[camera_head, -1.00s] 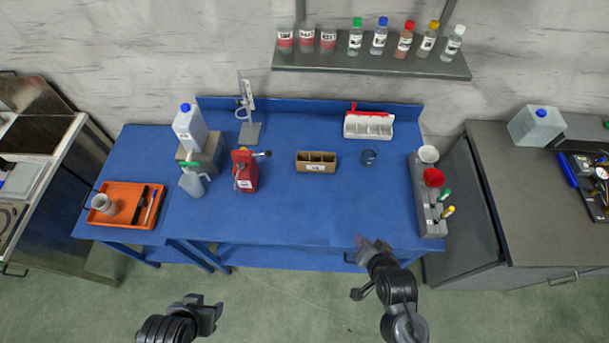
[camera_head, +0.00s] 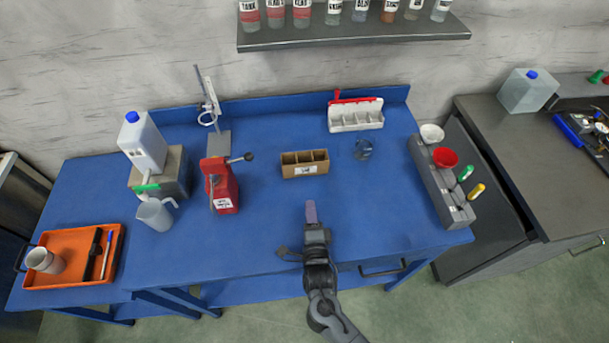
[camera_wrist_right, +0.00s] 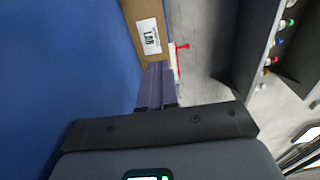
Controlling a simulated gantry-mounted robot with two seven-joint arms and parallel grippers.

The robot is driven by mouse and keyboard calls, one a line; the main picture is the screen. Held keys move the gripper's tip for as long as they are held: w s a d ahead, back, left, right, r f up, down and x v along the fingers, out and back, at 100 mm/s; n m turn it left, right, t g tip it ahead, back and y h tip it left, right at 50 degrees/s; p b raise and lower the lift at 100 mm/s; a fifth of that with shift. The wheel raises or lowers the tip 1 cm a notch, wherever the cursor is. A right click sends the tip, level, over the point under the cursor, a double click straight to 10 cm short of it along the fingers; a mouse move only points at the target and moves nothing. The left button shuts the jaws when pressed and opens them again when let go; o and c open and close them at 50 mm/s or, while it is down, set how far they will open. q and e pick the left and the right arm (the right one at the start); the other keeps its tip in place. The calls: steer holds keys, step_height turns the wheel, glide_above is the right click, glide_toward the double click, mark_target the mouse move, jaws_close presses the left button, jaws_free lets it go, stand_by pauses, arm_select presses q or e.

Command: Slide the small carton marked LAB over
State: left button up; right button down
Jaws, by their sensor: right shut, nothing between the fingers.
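The small brown carton (camera_head: 305,164) stands in the middle of the blue table. It has several open compartments and a white label on its front. In the right wrist view the carton (camera_wrist_right: 138,12) is at the top, its label reading LAB. My right gripper (camera_head: 311,206) is over the table's front part, in front of the carton, pointing at it. Its purple fingers are together with nothing between them; in the right wrist view the fingertips (camera_wrist_right: 157,68) appear close to the label side. I cannot tell whether they touch it. My left gripper is out of view.
A red device (camera_head: 222,187) stands left of the carton. A glass beaker (camera_head: 363,149) and a white divided tray (camera_head: 356,117) are behind to the right. A grey rack (camera_head: 433,175) lines the right edge. The blue table (camera_head: 270,225) is clear around my right gripper.

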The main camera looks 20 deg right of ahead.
mark_target(306, 166)
steer(key=x, duration=1.2)
steer(key=shift+w+d+b, duration=0.1)
steer(key=shift+w+b, duration=0.1)
steer(key=shift+b, duration=0.15)
